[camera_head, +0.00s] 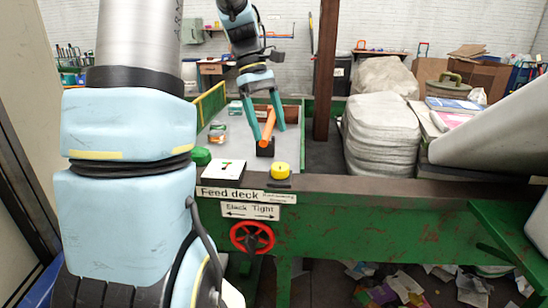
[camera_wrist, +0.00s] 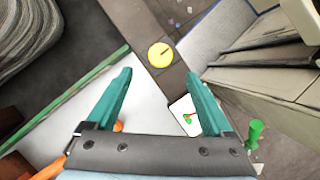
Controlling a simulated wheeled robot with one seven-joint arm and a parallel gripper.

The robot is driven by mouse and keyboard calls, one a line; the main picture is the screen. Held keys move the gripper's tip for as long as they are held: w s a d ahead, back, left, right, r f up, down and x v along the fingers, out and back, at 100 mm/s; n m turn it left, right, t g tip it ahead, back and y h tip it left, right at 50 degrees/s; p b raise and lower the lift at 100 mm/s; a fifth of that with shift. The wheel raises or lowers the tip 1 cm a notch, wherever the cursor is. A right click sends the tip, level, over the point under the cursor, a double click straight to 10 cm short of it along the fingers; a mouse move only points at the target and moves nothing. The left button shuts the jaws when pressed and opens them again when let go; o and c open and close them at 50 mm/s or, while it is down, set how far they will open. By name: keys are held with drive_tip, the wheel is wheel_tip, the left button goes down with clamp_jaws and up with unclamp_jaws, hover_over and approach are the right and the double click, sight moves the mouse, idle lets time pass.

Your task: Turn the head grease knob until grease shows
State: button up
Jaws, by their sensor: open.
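A round yellow knob (camera_head: 280,171) with a dark line across its top sits on the dark rail at the end of the belt; it also shows in the wrist view (camera_wrist: 160,55). No label names it as the head grease knob, and I see no clear grease. A white gauge plate (camera_head: 224,169) with a pointer and coloured marks lies to its left, also in the wrist view (camera_wrist: 185,118). A green knob (camera_head: 201,156) stands left of that. My gripper (camera_head: 265,129) has its teal fingers spread above the belt, beyond the yellow knob. In the wrist view the knob shows between and beyond the fingertips (camera_wrist: 159,78).
A red handwheel (camera_head: 251,236) is on the green frame's front, under a "Slack Tight" sign (camera_head: 250,211). An orange piece (camera_head: 268,124) rises from the belt by my fingers. Grey sacks (camera_head: 381,134) stand right of the belt. Scraps litter the floor.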

sight(280, 166)
drive_tip(key=p+x, duration=0.1)
drive_tip(key=x, duration=0.8)
drive_tip(key=shift+a+f, duration=0.1)
clamp_jaws()
idle(0.4)
